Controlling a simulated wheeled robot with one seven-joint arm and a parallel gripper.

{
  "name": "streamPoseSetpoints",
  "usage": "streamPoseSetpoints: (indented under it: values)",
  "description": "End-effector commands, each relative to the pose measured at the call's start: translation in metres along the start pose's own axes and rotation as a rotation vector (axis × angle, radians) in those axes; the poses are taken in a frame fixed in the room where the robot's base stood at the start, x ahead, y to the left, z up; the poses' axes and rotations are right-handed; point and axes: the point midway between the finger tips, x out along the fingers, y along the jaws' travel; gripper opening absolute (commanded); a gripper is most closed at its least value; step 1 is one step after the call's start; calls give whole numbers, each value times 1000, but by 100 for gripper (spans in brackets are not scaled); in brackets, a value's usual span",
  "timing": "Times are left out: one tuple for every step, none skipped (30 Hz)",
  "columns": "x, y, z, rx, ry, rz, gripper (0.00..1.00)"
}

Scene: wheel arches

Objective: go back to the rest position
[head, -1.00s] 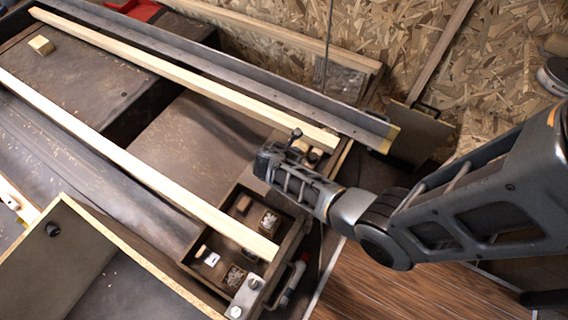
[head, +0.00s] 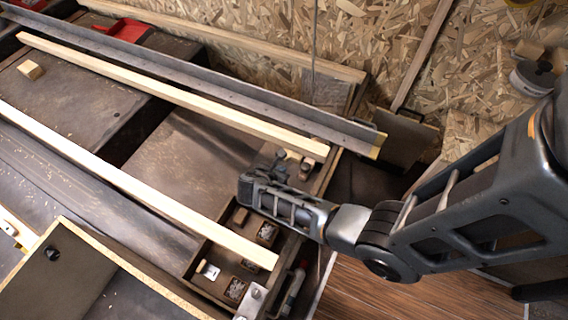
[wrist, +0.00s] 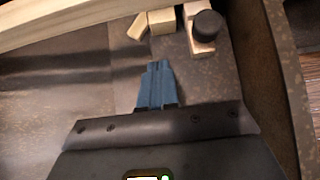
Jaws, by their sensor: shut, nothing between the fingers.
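My gripper (wrist: 158,68) shows in the wrist view with its blue fingers together and nothing between them. In the head view my arm reaches in from the right, and the gripper end (head: 276,160) is over the right end of the workbench, beside a compartment tray (head: 187,272). In the wrist view, small wooden blocks (wrist: 162,21) lie just beyond the fingertips, apart from them. A dark round knob or cap (wrist: 208,25) sits on one block.
Two long pale wooden strips (head: 130,184) (head: 170,92) run across the bench. A dark metal rail (head: 230,90) lies behind them. A chipboard wall (head: 380,40) stands at the back. A board (head: 60,275) is at the lower left. Wooden floor (head: 390,295) is at lower right.

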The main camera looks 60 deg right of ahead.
Motion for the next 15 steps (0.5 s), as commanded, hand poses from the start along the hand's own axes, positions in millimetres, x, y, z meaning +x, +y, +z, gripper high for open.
streamPoseSetpoints:
  values:
    - [-14,0,2,-2,1,3,0]
    - [-20,0,2,-2,1,4,0]
    - [-27,0,2,-3,0,3,0]
    - [-32,1,2,-2,0,4,0]
    - [-37,0,2,-2,0,3,0]
    - [-42,0,1,-1,1,3,0]
    - [-46,1,1,-1,1,3,0]
    - [-49,0,1,-1,1,2,0]
    - [-53,0,0,-2,1,2,0]
    - [-55,0,0,-2,1,2,0]
    - [-57,0,0,-1,1,2,0]
    - [-59,0,0,-1,1,1,0]
    - [-60,0,0,-1,1,0,0]
    - [-60,0,0,-1,1,0,0]
    - [-61,0,0,-1,0,0,0]
